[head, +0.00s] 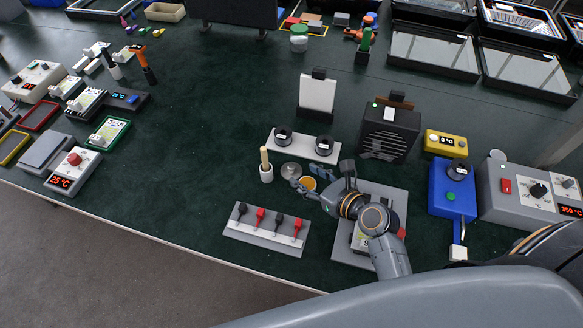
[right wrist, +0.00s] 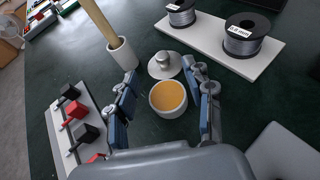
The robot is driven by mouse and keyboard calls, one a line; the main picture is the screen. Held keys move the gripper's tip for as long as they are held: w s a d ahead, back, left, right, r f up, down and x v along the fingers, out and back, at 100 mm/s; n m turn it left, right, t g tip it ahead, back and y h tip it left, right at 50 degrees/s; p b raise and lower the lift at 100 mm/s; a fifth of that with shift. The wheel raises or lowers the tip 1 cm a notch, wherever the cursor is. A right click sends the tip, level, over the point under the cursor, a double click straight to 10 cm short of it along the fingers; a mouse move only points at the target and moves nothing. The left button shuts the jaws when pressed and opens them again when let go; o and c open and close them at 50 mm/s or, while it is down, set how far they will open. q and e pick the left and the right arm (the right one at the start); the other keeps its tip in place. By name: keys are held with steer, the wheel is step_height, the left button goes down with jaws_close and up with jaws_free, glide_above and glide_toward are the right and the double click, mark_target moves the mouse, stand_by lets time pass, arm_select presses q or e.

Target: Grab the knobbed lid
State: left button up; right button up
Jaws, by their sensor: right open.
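The knobbed lid (right wrist: 164,64) is a round grey metal disc with a knob on top. It lies on the dark green bench top just beyond my right fingertips; it also shows in the head view (head: 290,168). A small cup with orange contents (right wrist: 168,98) stands beside the lid, between my right fingers as the right wrist view shows it, and appears partly in the head view (head: 308,183). My right gripper (right wrist: 164,77) is open, pointing down, with nothing visibly held; it also shows in the head view (head: 311,179). My left gripper is not in view.
A white pot with a wooden stick (right wrist: 121,54) stands left of the lid. A white board with two wire spools (right wrist: 225,50) lies behind it. A rack of red and black plugs (head: 268,228) lies front left.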

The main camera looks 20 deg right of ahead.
mark_target(293, 168)
steer(key=x, duration=0.7)
steer(key=shift+w+d+f, duration=0.1)
steer(key=shift+w+f, duration=0.1)
steer(key=shift+w, duration=0.05)
steer(key=shift+s+f, duration=0.1)
steer(key=shift+s, duration=0.05)
jaws_close()
